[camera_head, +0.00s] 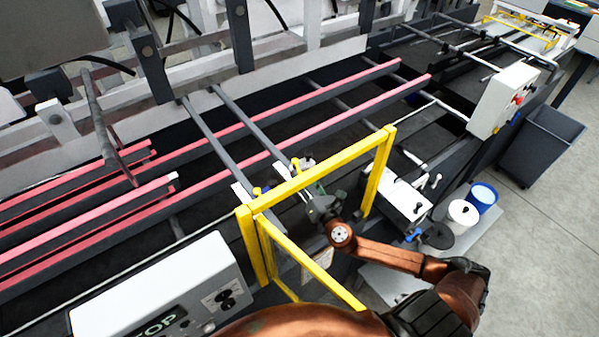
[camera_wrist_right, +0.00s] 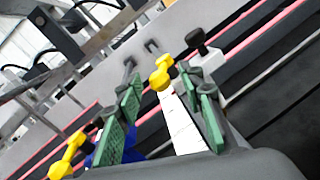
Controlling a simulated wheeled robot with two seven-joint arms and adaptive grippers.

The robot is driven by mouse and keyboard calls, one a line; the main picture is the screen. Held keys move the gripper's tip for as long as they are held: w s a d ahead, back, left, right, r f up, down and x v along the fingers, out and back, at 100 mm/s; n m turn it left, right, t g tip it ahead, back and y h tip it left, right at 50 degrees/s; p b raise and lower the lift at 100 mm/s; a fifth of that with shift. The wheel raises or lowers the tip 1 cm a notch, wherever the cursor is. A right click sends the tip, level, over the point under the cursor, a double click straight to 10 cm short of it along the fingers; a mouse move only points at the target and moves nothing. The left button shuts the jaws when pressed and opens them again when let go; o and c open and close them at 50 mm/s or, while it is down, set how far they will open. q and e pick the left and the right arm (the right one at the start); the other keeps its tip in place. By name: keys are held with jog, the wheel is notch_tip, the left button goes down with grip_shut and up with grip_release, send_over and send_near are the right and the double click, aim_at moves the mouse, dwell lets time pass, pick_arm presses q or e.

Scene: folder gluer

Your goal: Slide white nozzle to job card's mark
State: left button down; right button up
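My right gripper (camera_head: 314,200) reaches through the yellow frame over the machine's near side. In the right wrist view its two green-padded fingers (camera_wrist_right: 158,82) stand apart. A yellow knob (camera_wrist_right: 161,74) and a white strip, perhaps a scale (camera_wrist_right: 180,122), show in the gap between them; I cannot tell how far beyond the fingertips they lie. A white block with a black knob (camera_wrist_right: 208,60), possibly the white nozzle, shows just beyond the right finger. A pale card (camera_head: 322,257), possibly the job card, is partly visible behind the yellow frame; its mark is unreadable. My left gripper is out of view.
The yellow guard frame (camera_head: 320,167) stands around my right forearm. A white control box (camera_head: 160,290) is at lower left. A white unit (camera_head: 402,200) and white and blue tubs (camera_head: 482,197) stand to the right.

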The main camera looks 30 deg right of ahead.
aim_at(297, 168)
jog(key=shift+w, duration=1.1)
jog(key=c, duration=0.6)
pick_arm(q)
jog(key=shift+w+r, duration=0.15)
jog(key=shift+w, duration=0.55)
pick_arm(e)
grip_shut()
